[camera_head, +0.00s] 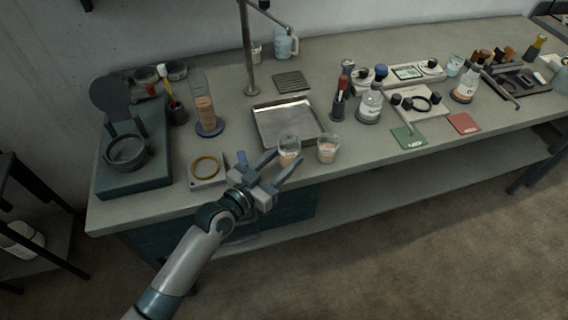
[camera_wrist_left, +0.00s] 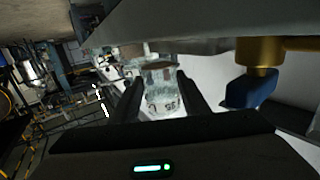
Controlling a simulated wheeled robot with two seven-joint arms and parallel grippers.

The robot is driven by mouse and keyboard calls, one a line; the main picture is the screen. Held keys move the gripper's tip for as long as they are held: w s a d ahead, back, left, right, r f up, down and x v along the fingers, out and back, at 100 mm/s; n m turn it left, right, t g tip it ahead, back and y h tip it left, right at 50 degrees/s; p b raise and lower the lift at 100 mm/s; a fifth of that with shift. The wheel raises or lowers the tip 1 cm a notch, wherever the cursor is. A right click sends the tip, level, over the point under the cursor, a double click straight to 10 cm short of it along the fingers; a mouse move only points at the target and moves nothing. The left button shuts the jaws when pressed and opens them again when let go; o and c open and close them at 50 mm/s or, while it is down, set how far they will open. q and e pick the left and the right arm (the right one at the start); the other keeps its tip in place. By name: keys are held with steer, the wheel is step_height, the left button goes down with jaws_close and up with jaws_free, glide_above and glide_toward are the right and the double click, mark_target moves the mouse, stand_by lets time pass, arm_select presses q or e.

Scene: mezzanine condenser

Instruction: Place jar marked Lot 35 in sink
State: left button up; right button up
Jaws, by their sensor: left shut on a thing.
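My left gripper (camera_head: 289,155) is shut on a small clear glass jar (camera_head: 289,146) with pinkish contents, at the front edge of the bench. In the left wrist view the jar (camera_wrist_left: 161,88) stands between the two fingers, and its marking seems to read 35. A second similar jar (camera_head: 328,149) stands just to its right, apart from the gripper. A shallow rectangular metal basin (camera_head: 262,127), which looks like the sink, lies just behind the held jar. I cannot tell whether the held jar still touches the bench. My right gripper is not in view.
A white pad with a yellow ring (camera_head: 206,168) and a graduated cylinder (camera_head: 206,115) stand left of the basin. A tall metal post (camera_head: 248,50) rises behind it. A pen holder (camera_head: 339,104) and glass bottle (camera_head: 370,103) stand to the right. The basin looks empty.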

mark_target(284, 165)
arm_select(q)
step_height(284, 165, down, 2)
steer(key=shift+f+p, duration=0.2)
steer(key=shift+p, duration=0.15)
steer(key=shift+f, duration=0.15)
steer(key=shift+f, duration=0.25)
steer(key=o, duration=1.2)
steer(key=shift+r, duration=0.1)
steer(key=shift+b, duration=0.3)
